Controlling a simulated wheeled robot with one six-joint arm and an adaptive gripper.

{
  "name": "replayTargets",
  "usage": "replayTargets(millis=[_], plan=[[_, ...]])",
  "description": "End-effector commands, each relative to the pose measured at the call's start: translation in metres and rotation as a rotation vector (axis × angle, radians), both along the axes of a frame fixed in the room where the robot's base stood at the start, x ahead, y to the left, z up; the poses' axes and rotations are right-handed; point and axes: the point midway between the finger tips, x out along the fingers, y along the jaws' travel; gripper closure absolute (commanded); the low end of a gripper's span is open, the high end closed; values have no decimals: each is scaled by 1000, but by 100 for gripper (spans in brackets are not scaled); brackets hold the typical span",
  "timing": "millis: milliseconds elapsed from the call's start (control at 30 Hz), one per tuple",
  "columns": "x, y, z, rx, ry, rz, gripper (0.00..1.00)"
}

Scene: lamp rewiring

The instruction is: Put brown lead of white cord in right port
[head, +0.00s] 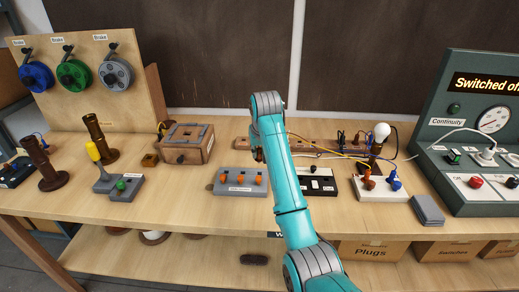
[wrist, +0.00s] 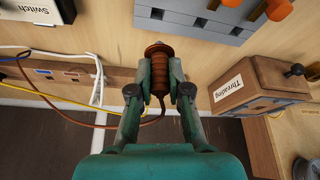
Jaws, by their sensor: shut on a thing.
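In the wrist view my gripper (wrist: 159,92) is shut on a brown ribbed plug, the brown lead's end (wrist: 158,68), with a wide round rim at its far end. A thin brown lead trails from it to the left. A white cord (wrist: 97,92) lies along the wooden rail (wrist: 115,75), beside blue and yellow leads. In the head view the white cord (head: 447,131) runs left from the console. A white block (head: 372,189) carries an orange plug (head: 369,180) and a blue plug (head: 394,180). My arm hides most of my gripper there. I cannot tell which port is the right one.
A grey block with orange knobs (head: 241,188) and a black switch box (head: 318,188) stand near my arm. The lamp with a bulb (head: 381,134) stands behind the white block. A wooden threading box (head: 186,143) is at left. The front table strip is mostly clear.

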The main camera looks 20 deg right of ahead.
Motion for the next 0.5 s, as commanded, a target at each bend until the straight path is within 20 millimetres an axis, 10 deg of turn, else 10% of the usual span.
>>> replayTargets(millis=[500], plan=[[-1,0,-37,0,2,0,100]])
